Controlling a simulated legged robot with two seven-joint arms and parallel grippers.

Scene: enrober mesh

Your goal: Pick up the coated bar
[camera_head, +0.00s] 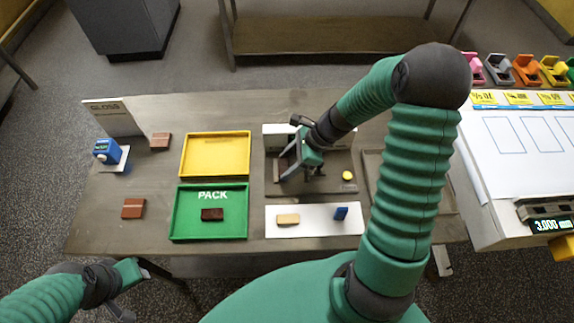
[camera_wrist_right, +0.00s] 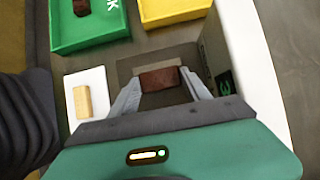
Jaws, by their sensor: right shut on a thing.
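The coated bar (camera_wrist_right: 158,79), dark brown, sits between the two grey fingers of my right gripper (camera_wrist_right: 160,92) in the right wrist view. The fingers are shut on it. In the head view my right gripper (camera_head: 286,168) is over the dark enrober station (camera_head: 330,185) at the table's middle, and the bar is not clear there. My left gripper (camera_head: 128,285) is low at the left, in front of the table edge, away from the bar. Its fingers are too unclear to tell their opening.
A green PACK tray (camera_head: 174,212) holds a dark bar (camera_head: 212,214); an empty yellow tray (camera_head: 215,155) lies behind it. A white board (camera_head: 310,220) bears a tan bar (camera_head: 288,219) and a blue block (camera_head: 341,213). Reddish-brown bars (camera_head: 133,209) and a blue device (camera_head: 107,151) are left.

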